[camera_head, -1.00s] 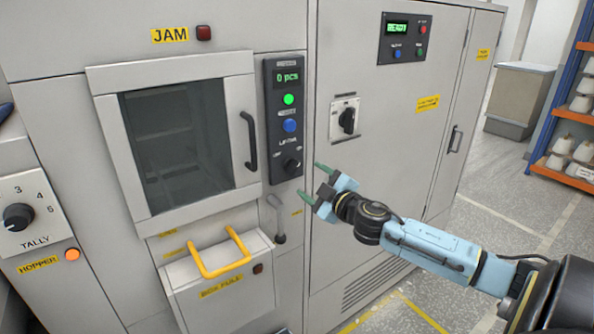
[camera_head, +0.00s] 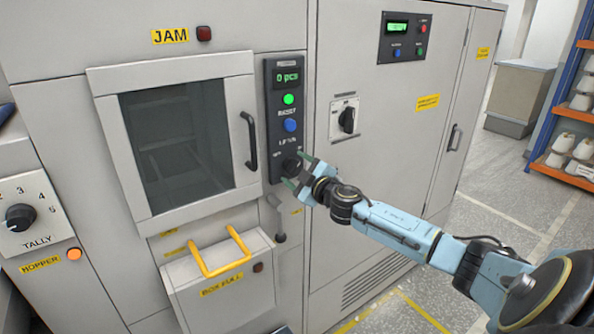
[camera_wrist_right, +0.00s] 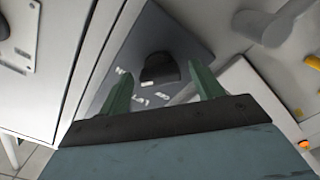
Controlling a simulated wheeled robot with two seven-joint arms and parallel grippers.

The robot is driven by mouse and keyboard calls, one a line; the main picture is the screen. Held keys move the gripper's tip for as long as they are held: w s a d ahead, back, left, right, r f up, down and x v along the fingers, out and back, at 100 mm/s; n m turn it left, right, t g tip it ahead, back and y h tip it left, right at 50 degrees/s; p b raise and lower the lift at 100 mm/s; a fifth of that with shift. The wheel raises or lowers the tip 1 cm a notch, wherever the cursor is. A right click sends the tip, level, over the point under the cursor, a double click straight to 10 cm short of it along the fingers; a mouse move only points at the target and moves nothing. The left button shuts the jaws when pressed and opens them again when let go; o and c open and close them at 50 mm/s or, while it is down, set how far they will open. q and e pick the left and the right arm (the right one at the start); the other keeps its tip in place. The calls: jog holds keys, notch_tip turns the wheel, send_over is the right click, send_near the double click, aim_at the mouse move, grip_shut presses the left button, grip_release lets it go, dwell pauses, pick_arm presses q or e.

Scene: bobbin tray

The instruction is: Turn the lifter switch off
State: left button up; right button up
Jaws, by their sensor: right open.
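The lifter switch (camera_head: 290,165) is a black rotary knob at the bottom of the dark control panel (camera_head: 279,142), under a blue button. My right gripper (camera_head: 297,170) is open at the panel's lower right edge, its green fingertips close to the knob. In the right wrist view the knob (camera_wrist_right: 159,68) lies ahead, between and beyond the two open green fingers (camera_wrist_right: 160,88). I cannot tell whether the fingers touch it. The knob's exact setting is hard to read. My left gripper is not in view.
A door handle (camera_head: 249,141) stands left of the panel, and a grey lever (camera_head: 277,215) hangs below it. A yellow handle (camera_head: 219,254) sticks out lower left. Another black rotary switch (camera_head: 347,119) is on the cabinet to the right.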

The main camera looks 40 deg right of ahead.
jog(key=c, duration=1)
jog(key=shift+n, duration=0.4)
jog(key=n, duration=0.2)
jog(key=shift+n, duration=0.4)
jog(key=n+p, duration=0.1)
jog(key=n, duration=0.3)
jog(key=shift+n, duration=0.3)
jog(key=n, duration=0.4)
jog(key=shift+n, duration=2)
jog(key=o, duration=1)
